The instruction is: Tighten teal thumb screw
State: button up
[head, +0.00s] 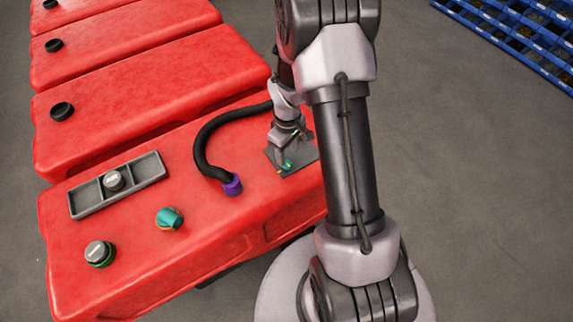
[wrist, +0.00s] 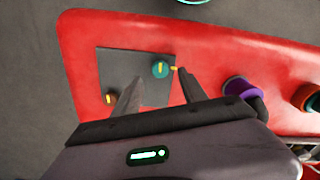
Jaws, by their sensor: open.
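The teal thumb screw (wrist: 160,69) sits on a grey plate (wrist: 118,64) on the red tank. A yellow line on its top runs up and down in the wrist view, and a yellow-orange mark (wrist: 175,69) lies just to its right. My gripper (wrist: 157,76) is open, with the screw between and slightly beyond its fingertips; I cannot tell if they touch it. An orange-brown screw (wrist: 109,99) with a yellow line is on the plate left of the fingers. In the head view the teal screw (head: 288,165) shows just under my gripper (head: 284,158).
A black hose with a purple end (head: 232,185) lies beside the plate. A teal cap (head: 169,218), a grey knob with a green ring (head: 99,253) and a grey tray (head: 148,169) are on the same tank.

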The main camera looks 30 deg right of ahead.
aim_at(287, 164)
notch_tip(287, 164, down, 5)
jog(key=shift+b, duration=0.55)
grip_shut()
